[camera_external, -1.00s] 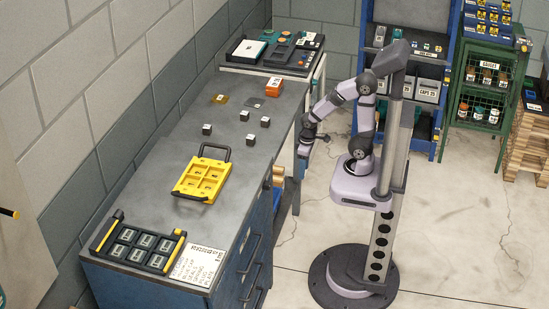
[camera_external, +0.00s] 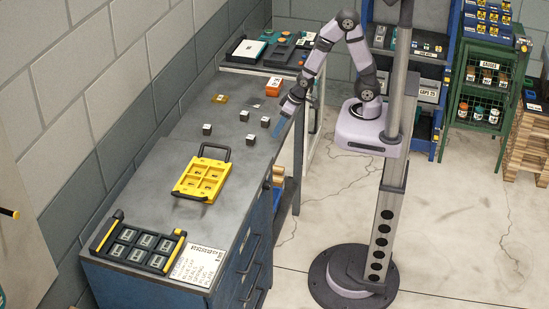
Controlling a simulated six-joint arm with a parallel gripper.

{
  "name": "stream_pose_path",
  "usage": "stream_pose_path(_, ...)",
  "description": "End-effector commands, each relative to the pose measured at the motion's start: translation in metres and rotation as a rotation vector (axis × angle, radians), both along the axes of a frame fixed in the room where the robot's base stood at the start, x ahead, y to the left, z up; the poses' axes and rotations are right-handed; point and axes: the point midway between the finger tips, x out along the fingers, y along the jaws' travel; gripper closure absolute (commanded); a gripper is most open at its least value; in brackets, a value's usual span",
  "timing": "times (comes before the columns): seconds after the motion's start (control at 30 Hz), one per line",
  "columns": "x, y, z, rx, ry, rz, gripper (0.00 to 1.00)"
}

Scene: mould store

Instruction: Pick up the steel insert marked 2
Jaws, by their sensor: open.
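Several small dark cubes with pale marked tops stand apart on the grey bench: one at the left (camera_external: 207,129), one at the back (camera_external: 244,115), one at the right (camera_external: 265,121) and one at the front (camera_external: 250,139). Their marks are too small to read, so I cannot tell which is the insert marked 2. My gripper (camera_external: 280,126) is open and points down at the bench's right edge, just right of the right-hand cube. It appears apart from that cube, with nothing seen between its fingers.
A yellow tray (camera_external: 177,190) with a dark handle lies in front of the cubes. A black rack (camera_external: 105,231) and a printed sheet (camera_external: 203,265) lie at the near end. An orange box (camera_external: 274,86) and a small yellow piece (camera_external: 220,98) are behind the cubes.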

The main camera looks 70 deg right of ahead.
Motion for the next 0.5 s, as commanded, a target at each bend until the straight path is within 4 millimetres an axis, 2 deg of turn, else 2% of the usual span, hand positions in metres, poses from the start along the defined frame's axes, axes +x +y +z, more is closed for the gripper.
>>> stream_pose_path(0.03,0.006,0.012,0.002,0.008,-0.031,-0.006,0.53)
stream_pose_path(0.2,0.03,0.036,-0.016,0.019,-0.188,-0.059,0.53)
stream_pose_path(0.5,0.045,0.051,-0.033,-0.026,-0.446,-0.104,0.53)
